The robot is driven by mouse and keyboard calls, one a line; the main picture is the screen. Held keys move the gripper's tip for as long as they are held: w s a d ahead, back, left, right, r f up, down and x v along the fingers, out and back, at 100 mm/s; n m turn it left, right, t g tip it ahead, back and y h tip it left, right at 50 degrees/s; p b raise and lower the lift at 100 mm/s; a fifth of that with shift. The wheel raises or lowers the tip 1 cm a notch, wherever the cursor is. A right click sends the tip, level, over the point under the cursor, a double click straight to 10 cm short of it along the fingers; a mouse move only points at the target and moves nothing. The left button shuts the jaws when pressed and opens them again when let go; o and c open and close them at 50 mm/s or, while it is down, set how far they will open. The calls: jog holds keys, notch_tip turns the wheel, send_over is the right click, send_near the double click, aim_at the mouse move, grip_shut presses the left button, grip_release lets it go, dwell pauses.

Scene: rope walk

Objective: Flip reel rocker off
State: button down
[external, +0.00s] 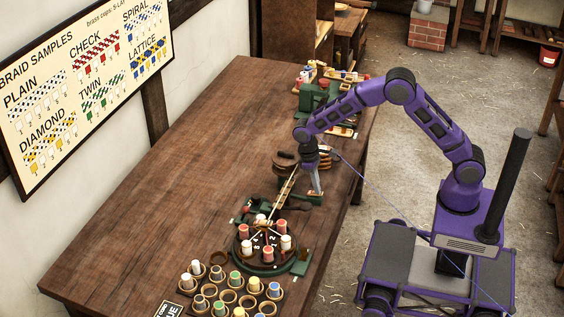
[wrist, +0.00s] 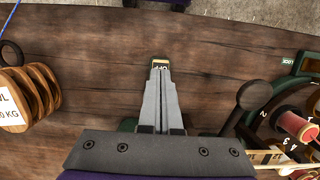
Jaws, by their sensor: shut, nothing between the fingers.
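In the wrist view a small brass-edged plate (wrist: 160,62) with dark lettering, seemingly "OFF" upside down, lies just beyond my fingertips. It looks like part of the reel rocker; the rest is hidden under the fingers, and its tilt cannot be told. My gripper (wrist: 161,75) is shut and empty, with its tips over the near edge of this plate; touch cannot be told. In the external view my gripper (external: 317,191) points down at the table's right side, over a dark green fitting (external: 306,201). The rocker cannot be made out there.
A stack of wooden discs (wrist: 30,95) with a weight label stands left in the wrist view. A dark ball-ended lever (wrist: 254,96) rises close right of the fingers. The round braider (external: 265,262) with bobbins stands nearer. The table's left part (external: 170,190) is clear.

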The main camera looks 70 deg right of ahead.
jog(key=shift+f, duration=0.1)
jog(key=t+b, duration=0.1)
jog(key=b, duration=0.1)
jog(key=s+f+t+b, duration=0.1)
jog(key=t+b, duration=0.1)
jog(key=shift+s+f+b, duration=0.2)
jog(key=shift+s+b, duration=0.15)
jog(key=shift+b, duration=0.25)
jog(key=shift+r, duration=0.15)
jog(key=shift+w, duration=0.1)
jog(key=shift+w+r+t+p, duration=0.1)
jog(key=shift+w+t+p, duration=0.2)
jog(key=shift+w, duration=0.4)
jog(key=shift+d, duration=0.1)
